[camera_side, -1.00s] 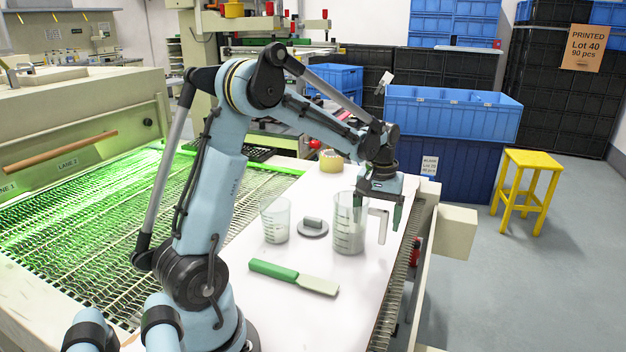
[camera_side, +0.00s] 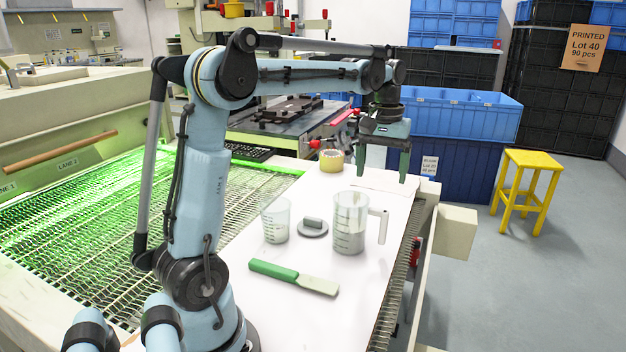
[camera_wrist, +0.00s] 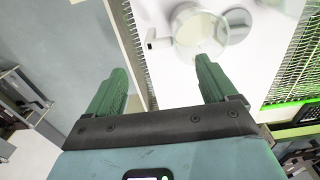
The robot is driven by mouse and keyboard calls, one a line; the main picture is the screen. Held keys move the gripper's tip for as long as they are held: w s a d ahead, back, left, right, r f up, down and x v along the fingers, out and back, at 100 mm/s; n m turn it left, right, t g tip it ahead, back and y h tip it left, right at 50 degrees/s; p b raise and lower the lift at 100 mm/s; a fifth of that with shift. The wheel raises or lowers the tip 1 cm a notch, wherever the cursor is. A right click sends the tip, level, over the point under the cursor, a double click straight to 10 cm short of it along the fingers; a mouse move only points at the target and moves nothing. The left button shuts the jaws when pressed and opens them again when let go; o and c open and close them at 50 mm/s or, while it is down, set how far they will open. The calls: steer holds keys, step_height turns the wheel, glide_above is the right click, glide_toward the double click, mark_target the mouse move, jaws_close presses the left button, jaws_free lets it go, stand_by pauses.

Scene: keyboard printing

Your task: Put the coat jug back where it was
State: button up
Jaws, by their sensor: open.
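The jug (camera_side: 350,222), clear with a white handle on its right, stands upright on the white table, with pale contents inside. In the wrist view the jug (camera_wrist: 199,30) shows from above, beyond the fingertips, its handle pointing left. My gripper (camera_side: 382,177) is open and empty, raised above the far right part of the table, behind and above the jug and apart from it. Its two green fingers (camera_wrist: 156,70) are spread in the wrist view, with nothing between them.
Left of the jug are a round grey lid or weight (camera_side: 313,228), a smaller clear beaker (camera_side: 276,221) and a green-handled scraper (camera_side: 293,276). A tape roll (camera_side: 331,160) sits at the far end. A green-lit mesh conveyor (camera_side: 90,220) runs along the left. The table's right edge is close to the jug.

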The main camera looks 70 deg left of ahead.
steer(key=s+d+f+m+t, duration=0.3)
steer(key=s+d+m, duration=0.1)
steer(key=d, duration=0.4)
steer(key=s+d+f+m+t, duration=0.2)
steer(key=s+d+m+t, duration=0.2)
steer(key=d, duration=0.4)
steer(key=s+m, duration=0.1)
steer(key=s, duration=0.1)
steer(key=shift+s+d+f, duration=0.35)
steer(key=shift+s+f, duration=0.05)
